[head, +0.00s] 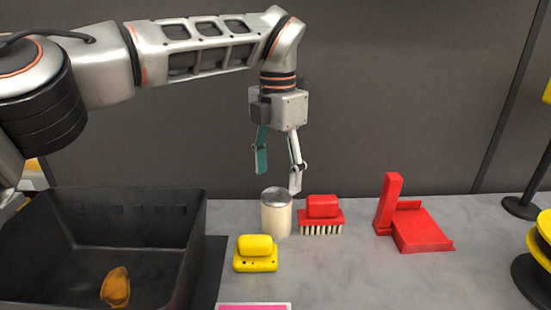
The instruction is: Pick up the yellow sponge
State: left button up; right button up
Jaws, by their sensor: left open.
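A yellow block with a rounded grip on top (255,253) stands on the grey counter, right of the black bin; it is the likely yellow sponge. A lumpy orange-yellow piece (115,288) lies on the bin's floor; I cannot tell whether it is a sponge. My left gripper (279,176) points down, open and empty, above the back of the counter. It is just above the cream canister (276,215) in the picture, and higher and slightly right of the yellow block. My right gripper is out of view.
The black bin (196,235) fills the left front. A red brush (321,212) stands right of the canister, and a red dustpan (424,230) lies farther right. A pink panel (254,307) is at the front edge. Yellow discs (541,258) stand far right.

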aim_at(253, 253)
jog(key=k, duration=1.5)
